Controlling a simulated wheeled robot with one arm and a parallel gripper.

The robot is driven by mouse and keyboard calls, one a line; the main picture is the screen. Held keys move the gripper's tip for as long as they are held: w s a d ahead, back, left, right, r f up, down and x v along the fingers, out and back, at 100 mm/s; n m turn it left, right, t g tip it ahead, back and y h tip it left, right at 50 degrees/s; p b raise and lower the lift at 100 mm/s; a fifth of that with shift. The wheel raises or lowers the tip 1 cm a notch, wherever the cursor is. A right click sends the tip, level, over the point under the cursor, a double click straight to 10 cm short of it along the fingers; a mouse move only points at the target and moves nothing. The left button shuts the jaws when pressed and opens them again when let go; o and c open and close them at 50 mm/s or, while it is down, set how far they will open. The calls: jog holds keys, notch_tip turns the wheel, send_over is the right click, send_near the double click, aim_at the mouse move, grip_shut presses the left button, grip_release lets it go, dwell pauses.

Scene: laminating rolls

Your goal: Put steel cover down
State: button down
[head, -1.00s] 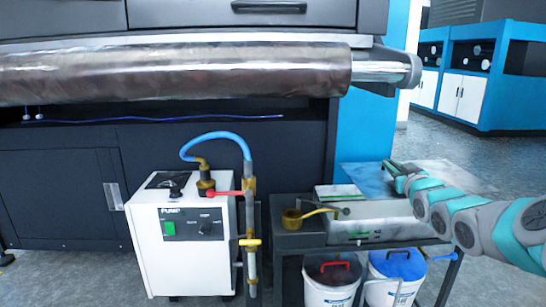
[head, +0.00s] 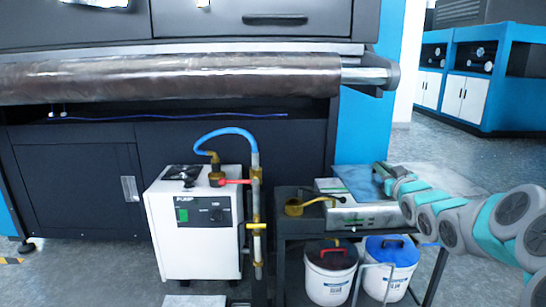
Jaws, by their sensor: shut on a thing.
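A flat grey sheet, which looks like the steel cover (head: 352,178), shows at the back of the small dark cart, behind a steel tray (head: 360,218). My gripper (head: 381,168) is small in the head view, at the far end of my arm over the sheet's right part. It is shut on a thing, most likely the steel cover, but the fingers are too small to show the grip. My arm hides the sheet's right side. I cannot tell whether the sheet rests on something or is held above it.
A brass ladle-like cup (head: 294,208) sits on the cart (head: 300,228). Two white buckets, one with a red handle (head: 330,275) and one with a blue lid (head: 388,270), stand below. A white pump (head: 195,240) stands left. A large roll (head: 170,78) spans the machine behind.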

aim_at(350, 175)
jog(key=shift+y, duration=0.3)
jog(key=w+a+p, duration=0.1)
jog(key=a, duration=0.2)
jog(key=a+p, duration=0.1)
jog(key=a, duration=0.1)
jog(key=w+a+p, duration=0.1)
jog(key=a, duration=0.2)
jog(key=shift+w+a, duration=0.3)
jog(key=shift+w, duration=0.05)
jog(key=a+f+h+p, duration=0.1)
jog(key=a+f+p, duration=0.1)
jog(key=a+p, duration=0.3)
jog(key=a, duration=0.3)
jog(key=shift+w+m+h, duration=0.3)
jog(key=shift+w+m, duration=0.05)
jog(key=shift+m, duration=0.05)
